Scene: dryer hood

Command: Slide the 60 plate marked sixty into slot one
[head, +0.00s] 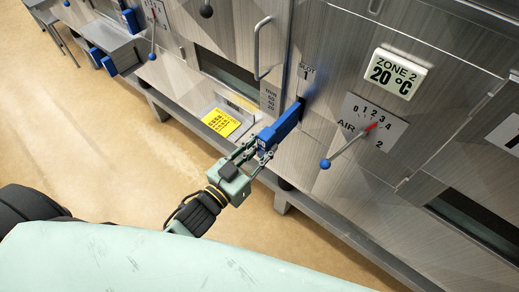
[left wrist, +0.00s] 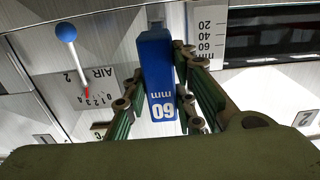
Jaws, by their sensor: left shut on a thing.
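The 60 plate (head: 281,127) has a long blue handle; its far end meets the dark opening of slot one (head: 303,101), below the "SLOT 1" label. How deep the plate sits inside is hidden. My left gripper (head: 259,149) is shut on the near end of the handle, outside the hood wall. In the left wrist view the blue handle (left wrist: 157,68) shows "60 mm" upside down between the green fingers, with a grey metal part at its far end. My right gripper is not in view.
A mm scale (head: 269,98) is left of the slot, with a bar handle (head: 262,48) above. The Air 2 lever (head: 344,149) with a blue knob sticks out at right. A yellow card (head: 221,122) lies on the ledge. More blue blocks (head: 102,61) stand far left.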

